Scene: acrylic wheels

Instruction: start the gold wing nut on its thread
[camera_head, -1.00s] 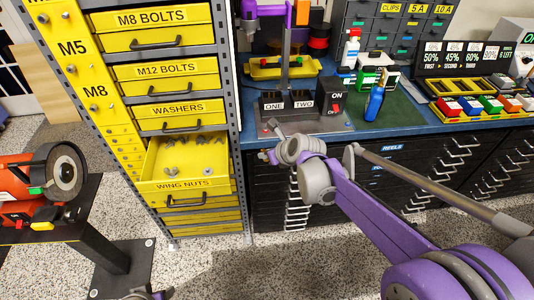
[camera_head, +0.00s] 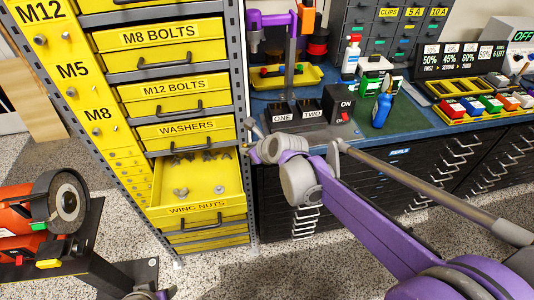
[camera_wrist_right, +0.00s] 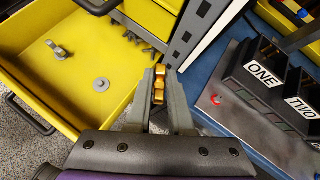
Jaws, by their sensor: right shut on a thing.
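My right gripper (camera_wrist_right: 159,80) is shut on a small gold wing nut (camera_wrist_right: 159,86), held between its fingertips in the right wrist view. In the head view the right gripper (camera_head: 254,140) is in front of the shelf's right post, beside the open wing nuts drawer (camera_head: 200,209); the gold nut cannot be made out there. Studs stand on the yellow M12, M5 and M8 panel (camera_head: 82,105) at the left. I cannot tell which thread fits the gold nut.
The drawer holds a silver wing nut (camera_head: 181,192), a small round grey part (camera_head: 219,189) and several dark wing nuts. A switch box (camera_head: 290,115) marked ONE and TWO sits on the blue bench right of the gripper. A bench grinder (camera_head: 62,205) stands at the lower left.

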